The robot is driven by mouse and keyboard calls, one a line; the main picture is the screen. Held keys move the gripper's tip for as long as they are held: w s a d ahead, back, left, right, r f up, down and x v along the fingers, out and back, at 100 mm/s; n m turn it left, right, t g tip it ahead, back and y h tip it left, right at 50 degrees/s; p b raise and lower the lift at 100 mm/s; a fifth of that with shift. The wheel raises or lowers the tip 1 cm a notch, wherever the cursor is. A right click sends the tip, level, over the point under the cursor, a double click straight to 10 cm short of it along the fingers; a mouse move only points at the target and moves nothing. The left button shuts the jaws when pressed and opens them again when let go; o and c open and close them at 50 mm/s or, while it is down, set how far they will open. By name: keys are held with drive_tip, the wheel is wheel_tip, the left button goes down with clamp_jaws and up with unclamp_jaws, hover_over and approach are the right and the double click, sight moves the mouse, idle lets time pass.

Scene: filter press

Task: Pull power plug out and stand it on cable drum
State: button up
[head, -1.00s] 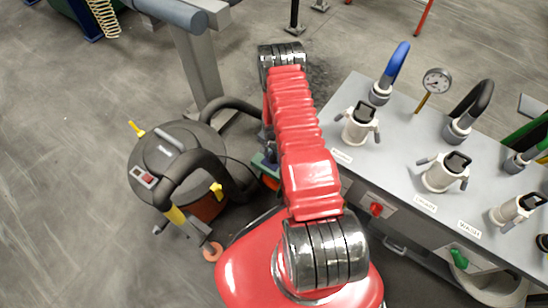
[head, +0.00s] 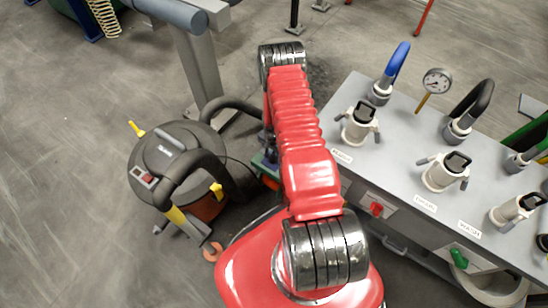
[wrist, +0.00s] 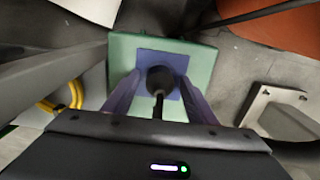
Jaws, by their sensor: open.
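A round black plug (wrist: 158,79) with a black cable sits on a blue square plate (wrist: 177,58) on a green box (wrist: 201,62) in the wrist view. My gripper (wrist: 160,84) is open, with one purple-grey finger on each side of the plug. Gaps show between the fingers and the plug, and I cannot tell whether either touches it. In the head view, part of the green box (head: 262,164) shows left of my red arm, which hides most of the rest. I cannot identify the cable drum for certain.
A dark vacuum cleaner (head: 178,158) with a hose stands left of my arm. A grey bench (head: 400,125) with hose couplings and a gauge (head: 437,81) is on the right. In the wrist view, an orange surface (wrist: 285,28) lies at the upper right.

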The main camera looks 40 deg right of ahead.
drive_tip(key=shift+c, duration=0.7)
clamp_jaws()
drive_tip(key=shift+r, duration=0.2)
drive_tip(key=shift+r, duration=0.5)
drive_tip(key=shift+r, duration=0.2)
drive_tip(key=shift+r, duration=0.35)
drive_tip(key=shift+r, duration=0.35)
drive_tip(key=shift+r, duration=0.35)
